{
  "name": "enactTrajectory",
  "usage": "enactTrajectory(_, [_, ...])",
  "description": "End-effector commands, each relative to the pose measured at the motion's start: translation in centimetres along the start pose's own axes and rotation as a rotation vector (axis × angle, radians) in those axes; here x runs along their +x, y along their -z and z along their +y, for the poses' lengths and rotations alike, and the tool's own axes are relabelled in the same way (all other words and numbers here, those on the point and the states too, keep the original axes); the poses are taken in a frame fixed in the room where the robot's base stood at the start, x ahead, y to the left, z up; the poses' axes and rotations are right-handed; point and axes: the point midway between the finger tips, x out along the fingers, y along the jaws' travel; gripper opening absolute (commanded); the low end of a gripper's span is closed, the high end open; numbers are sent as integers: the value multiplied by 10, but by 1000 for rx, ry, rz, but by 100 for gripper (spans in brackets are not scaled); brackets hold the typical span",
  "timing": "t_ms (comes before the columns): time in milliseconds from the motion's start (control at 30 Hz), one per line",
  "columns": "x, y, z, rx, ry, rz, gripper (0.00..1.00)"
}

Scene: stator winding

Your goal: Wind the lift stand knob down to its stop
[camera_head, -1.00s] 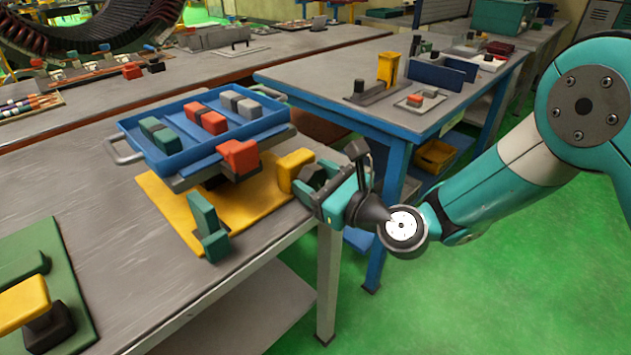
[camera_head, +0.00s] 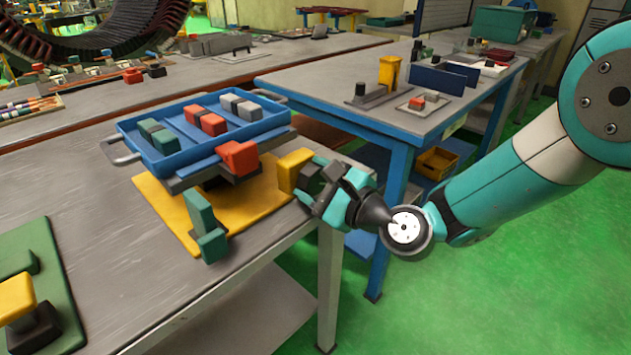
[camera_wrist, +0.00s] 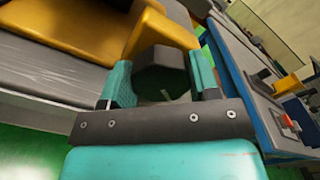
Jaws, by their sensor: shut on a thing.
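The lift stand has a yellow base plate (camera_head: 255,208) on the grey bench and a grey platform (camera_head: 190,180) that bears a blue tray (camera_head: 150,150). A yellow block (camera_head: 289,170) stands at its right end. The dark knob (camera_head: 308,177) is at that block's right side, partly hidden by my gripper. In the wrist view the dark faceted knob (camera_wrist: 160,72) sits between the two teal fingers, with the yellow block (camera_wrist: 165,30) behind it. My gripper (camera_head: 318,184), also in the wrist view (camera_wrist: 162,82), is shut on the knob.
The tray carries green, red and grey blocks. A red block (camera_head: 238,157) is at the platform's front, and an upright green block (camera_head: 205,225) stands nearby. A green plate (camera_head: 60,290) lies front left. A blue-edged table (camera_head: 400,130) is behind my arm.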

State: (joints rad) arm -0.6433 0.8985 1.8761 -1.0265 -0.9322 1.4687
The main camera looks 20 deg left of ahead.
Motion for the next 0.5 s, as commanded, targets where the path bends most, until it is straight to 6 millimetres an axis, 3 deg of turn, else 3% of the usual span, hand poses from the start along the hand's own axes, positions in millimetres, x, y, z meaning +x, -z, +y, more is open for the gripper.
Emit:
enactTrajectory(333, [0, 0, 0, -1, 0, -1, 32])
enactTrajectory(367, [0, 0, 0, -1, 0, -1, 58])
enactTrajectory(467, [0, 0, 0, -1, 0, -1, 81])
enactTrajectory(500, [0, 0, 0, -1, 0, 0, 82])
